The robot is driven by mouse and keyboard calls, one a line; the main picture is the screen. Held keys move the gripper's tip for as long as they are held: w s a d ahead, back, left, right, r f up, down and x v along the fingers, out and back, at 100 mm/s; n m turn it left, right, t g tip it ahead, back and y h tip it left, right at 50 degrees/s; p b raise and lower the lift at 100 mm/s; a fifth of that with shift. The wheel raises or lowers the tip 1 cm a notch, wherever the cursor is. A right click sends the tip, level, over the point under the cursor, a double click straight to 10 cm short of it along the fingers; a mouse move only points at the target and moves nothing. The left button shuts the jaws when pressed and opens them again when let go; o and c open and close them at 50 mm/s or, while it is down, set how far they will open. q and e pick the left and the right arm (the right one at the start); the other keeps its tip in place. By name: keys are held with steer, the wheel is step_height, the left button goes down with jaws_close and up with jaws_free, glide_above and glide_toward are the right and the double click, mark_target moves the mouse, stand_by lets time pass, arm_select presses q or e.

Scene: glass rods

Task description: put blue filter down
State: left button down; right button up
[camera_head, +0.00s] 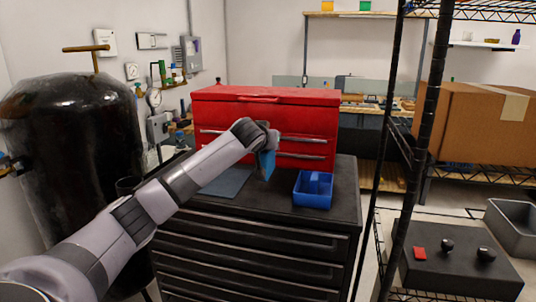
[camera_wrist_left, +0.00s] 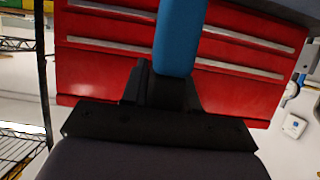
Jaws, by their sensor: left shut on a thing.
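The blue filter (camera_head: 265,165) hangs from my left gripper (camera_head: 268,146) above the black cabinet top, in front of the red tool chest. In the left wrist view the blue filter (camera_wrist_left: 180,38) rises from between the dark jaws (camera_wrist_left: 168,84), which are shut on it. The fingertips are mostly hidden in the head view. My right gripper is not in either view.
A flat grey-blue mat (camera_head: 225,182) lies on the black cabinet (camera_head: 270,200), left of the filter. A blue bin (camera_head: 312,198) stands to the right. The red tool chest (camera_head: 265,112) closes off the back. A black shelf post (camera_head: 411,150) rises at the right.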

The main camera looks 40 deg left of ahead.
mark_target(268, 152)
arm_select(q)
steer(key=shift+f, duration=1.75)
steer(key=shift+f, duration=0.2)
steer(key=c, duration=0.8)
jaws_free()
steer(key=shift+c, duration=0.2)
steer(key=shift+s+r, duration=0.1)
steer(key=shift+r, duration=0.15)
